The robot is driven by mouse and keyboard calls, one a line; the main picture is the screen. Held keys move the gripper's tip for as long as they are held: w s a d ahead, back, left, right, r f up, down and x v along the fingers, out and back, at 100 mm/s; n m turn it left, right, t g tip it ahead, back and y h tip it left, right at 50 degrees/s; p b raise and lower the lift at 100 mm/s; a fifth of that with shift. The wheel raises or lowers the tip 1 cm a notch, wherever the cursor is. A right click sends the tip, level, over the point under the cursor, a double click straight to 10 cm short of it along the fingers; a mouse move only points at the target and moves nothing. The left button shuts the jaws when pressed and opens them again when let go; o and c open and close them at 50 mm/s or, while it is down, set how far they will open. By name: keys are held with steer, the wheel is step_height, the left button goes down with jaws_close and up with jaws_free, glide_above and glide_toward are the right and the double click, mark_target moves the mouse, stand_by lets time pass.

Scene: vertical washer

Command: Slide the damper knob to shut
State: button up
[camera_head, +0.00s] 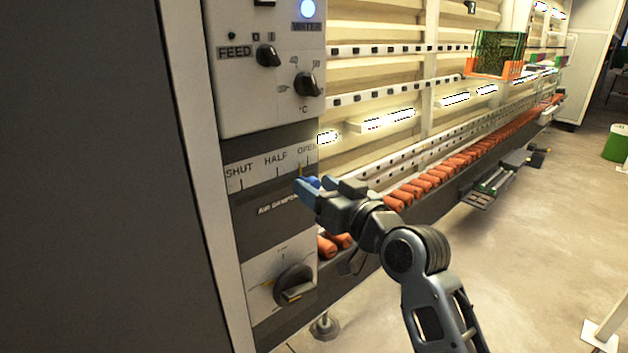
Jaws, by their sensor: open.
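The damper scale (270,165) is a pale strip on the washer's control panel, marked SHUT at left, HALF in the middle and OPEN at right. A small yellow pointer (301,170) shows under OPEN. The dark plate below the strip has a small label, partly legible as an air damper label. My gripper (312,187) is at the right end of this plate, just below OPEN, with its blue fingertips close to the panel. A bright blue rounded bit shows at the fingertips. I cannot tell whether it is the damper knob or part of a finger. The fingers hide any contact.
Above are a FEED knob (267,55), a temperature knob (306,84) and a lit blue WATER button (307,9). A black dial (293,285) sits below my gripper.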

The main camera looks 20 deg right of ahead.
steer(key=shift+x, duration=0.95)
steer(key=shift+c, duration=0.2)
jaws_close()
